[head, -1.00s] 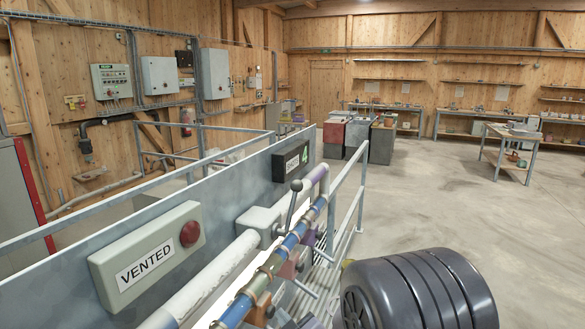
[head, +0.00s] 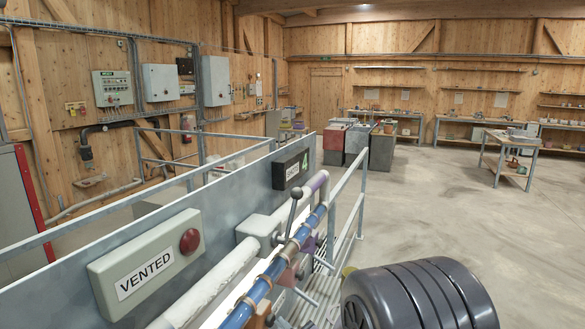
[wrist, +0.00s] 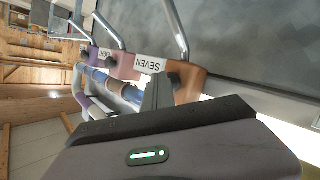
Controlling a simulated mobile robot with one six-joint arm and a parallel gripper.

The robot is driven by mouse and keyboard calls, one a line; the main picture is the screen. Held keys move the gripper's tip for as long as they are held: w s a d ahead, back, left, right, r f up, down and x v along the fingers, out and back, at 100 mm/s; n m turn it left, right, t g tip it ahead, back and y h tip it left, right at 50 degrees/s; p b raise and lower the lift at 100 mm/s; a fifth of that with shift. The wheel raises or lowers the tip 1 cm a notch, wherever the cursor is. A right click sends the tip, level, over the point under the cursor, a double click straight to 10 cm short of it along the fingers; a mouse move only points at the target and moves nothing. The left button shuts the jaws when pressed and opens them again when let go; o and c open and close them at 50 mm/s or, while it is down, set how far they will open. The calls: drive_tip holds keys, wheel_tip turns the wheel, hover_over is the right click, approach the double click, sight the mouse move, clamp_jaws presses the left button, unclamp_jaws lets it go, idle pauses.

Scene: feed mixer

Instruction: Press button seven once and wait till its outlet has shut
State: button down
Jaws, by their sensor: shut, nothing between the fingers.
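The wrist view shows a white label reading SEVEN (wrist: 150,65), upside down, beside an orange-brown block (wrist: 190,84). A dark round part (wrist: 173,79) sits on that block; I cannot tell for sure if it is the button. My gripper (wrist: 158,80) is shut and empty, its tips close in front of the block and just below the label. I cannot tell whether they touch. The head view shows the blue pipe (head: 262,284) with coloured blocks along it, among them an orange one (head: 259,314). My gripper is not seen there, and the state of outlet seven cannot be made out.
A pink-brown block (wrist: 115,62) sits beside seven. A grey box labelled VENTED (head: 150,262) has a dull red lamp. A black display (head: 292,168) shows a green 4. A lever (head: 292,210) stands by the pipe. Metal rails (head: 347,205) edge the machine; open floor lies right.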

idle(0.6)
drive_tip(key=shift+w+a+b, duration=0.1)
drive_tip(key=shift+a+b, duration=0.25)
drive_tip(key=shift+b, duration=0.2)
drive_tip(key=shift+r, duration=0.1)
drive_tip(key=shift+d+b, duration=0.1)
drive_tip(key=shift+b, duration=0.45)
drive_tip(key=s+d+b, duration=0.2)
drive_tip(key=d, duration=0.3)
drive_tip(key=shift+d, duration=0.35)
